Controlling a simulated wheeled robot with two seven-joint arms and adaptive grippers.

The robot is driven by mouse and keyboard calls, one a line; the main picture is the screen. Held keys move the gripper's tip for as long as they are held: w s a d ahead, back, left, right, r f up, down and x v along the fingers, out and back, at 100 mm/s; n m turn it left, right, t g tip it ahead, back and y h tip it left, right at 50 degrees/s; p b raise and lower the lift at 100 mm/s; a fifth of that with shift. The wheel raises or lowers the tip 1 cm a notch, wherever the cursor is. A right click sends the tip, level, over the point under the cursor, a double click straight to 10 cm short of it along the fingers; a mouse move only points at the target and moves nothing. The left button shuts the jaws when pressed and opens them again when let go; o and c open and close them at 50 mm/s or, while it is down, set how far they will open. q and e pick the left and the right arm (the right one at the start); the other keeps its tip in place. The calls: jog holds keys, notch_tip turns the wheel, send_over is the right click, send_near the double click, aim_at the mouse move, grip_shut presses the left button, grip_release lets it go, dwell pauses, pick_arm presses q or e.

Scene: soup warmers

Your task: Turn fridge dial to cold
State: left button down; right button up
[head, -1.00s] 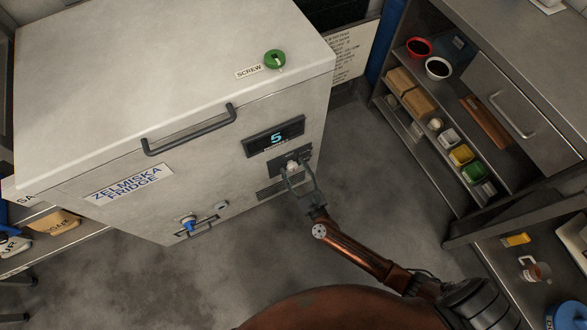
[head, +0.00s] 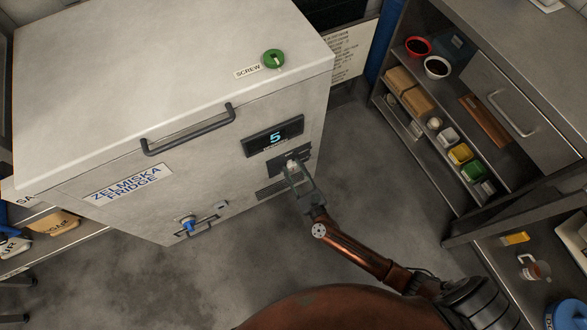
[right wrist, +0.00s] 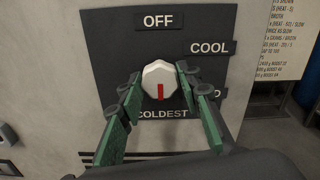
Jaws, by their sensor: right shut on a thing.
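The white fridge (head: 120,207) has its dial (right wrist: 157,78) on a dark panel (right wrist: 110,47). The dial is a white knob with a red mark pointing down towards the COLDEST label (right wrist: 162,114). OFF is above it and COOL at upper right. A label at right, ending in D, is mostly hidden by a finger. My right gripper (head: 293,168) is shut on the dial, with green-padded fingers on its left and right sides in the right wrist view. The fridge display (head: 274,136) reads 5. My left gripper is not in view.
A green screw cap (head: 268,57) lies on the fridge lid. A blue-handled valve (head: 187,222) is low on the fridge front. Metal shelves (head: 440,150) with bowls and small tubs stand at right. The floor between is clear.

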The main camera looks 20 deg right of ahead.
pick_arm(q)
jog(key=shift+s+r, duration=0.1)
pick_arm(e)
jog(key=shift+n, duration=0.3)
jog(key=shift+n+p, duration=0.35)
jog(key=shift+n, duration=0.55)
jog(key=n+p, duration=0.1)
jog(key=n, duration=0.1)
jog(key=shift+n, duration=0.4)
jog(key=n+p, duration=0.1)
jog(key=n, duration=0.2)
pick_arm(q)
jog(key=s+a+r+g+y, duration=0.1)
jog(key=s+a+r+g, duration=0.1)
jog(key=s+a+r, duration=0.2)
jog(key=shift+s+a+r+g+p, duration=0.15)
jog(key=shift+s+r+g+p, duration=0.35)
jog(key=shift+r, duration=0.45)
pick_arm(e)
jog(key=shift+f+n, duration=0.1)
jog(key=shift+n, duration=1.7)
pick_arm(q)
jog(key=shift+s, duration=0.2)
pick_arm(e)
jog(key=o, duration=1.2)
jog(key=shift+c, duration=0.2)
